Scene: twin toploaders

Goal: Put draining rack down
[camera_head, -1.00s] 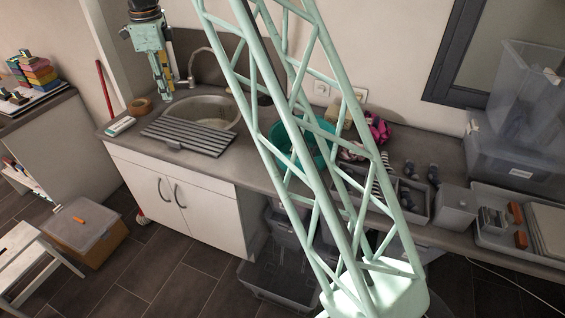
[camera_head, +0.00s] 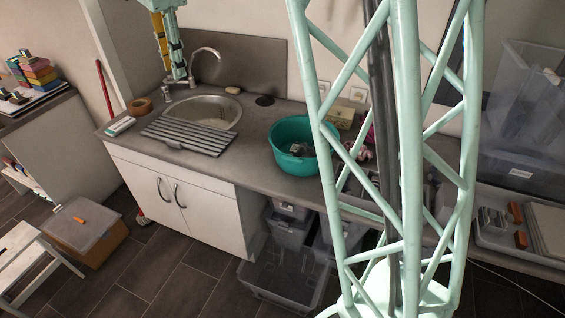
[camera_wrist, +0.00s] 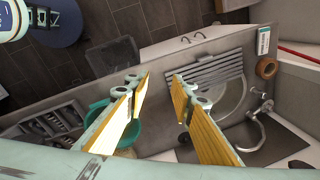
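The draining rack (camera_head: 188,135) is a grey slatted panel. It lies flat on the counter, over the front edge of the round sink basin (camera_head: 212,110). It also shows in the wrist view (camera_wrist: 212,72), beyond the fingertips and to the right. My gripper (camera_head: 174,72) is in the air above the sink area, apart from the rack. In the wrist view my gripper (camera_wrist: 160,80) is open, with its yellow-padded fingers spread and nothing between them.
The faucet (camera_head: 207,60) rises behind the sink. A teal bowl (camera_head: 284,160) with things in it stands to the right on the counter. A roll of brown tape (camera_head: 139,106) and a small white box (camera_head: 121,126) lie left of the rack. Bare counter (camera_head: 245,150) lies between rack and bowl.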

